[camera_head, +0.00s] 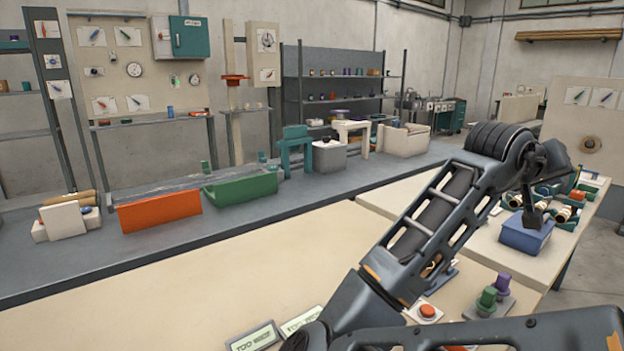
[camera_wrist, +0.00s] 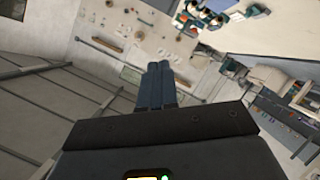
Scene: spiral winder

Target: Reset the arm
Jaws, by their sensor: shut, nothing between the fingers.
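My arm rises from the bottom of the head view over the right side of the pale table (camera_head: 200,290), bent at a large ribbed joint. In the wrist view my gripper (camera_wrist: 158,68) is shut, its two dark fingers side by side with nothing between them. The fingers point away over a tilted view of the room, and nothing touches them. In the head view the fingers cannot be clearly told apart from the dark arm parts beyond the bend.
A blue bin (camera_head: 525,234) stands on the right table beneath the arm's far end. A red button (camera_head: 427,312) and green and purple knobs (camera_head: 487,298) are near the arm. Orange (camera_head: 158,212) and green (camera_head: 240,187) bins stand on the grey bench. The table's left part is clear.

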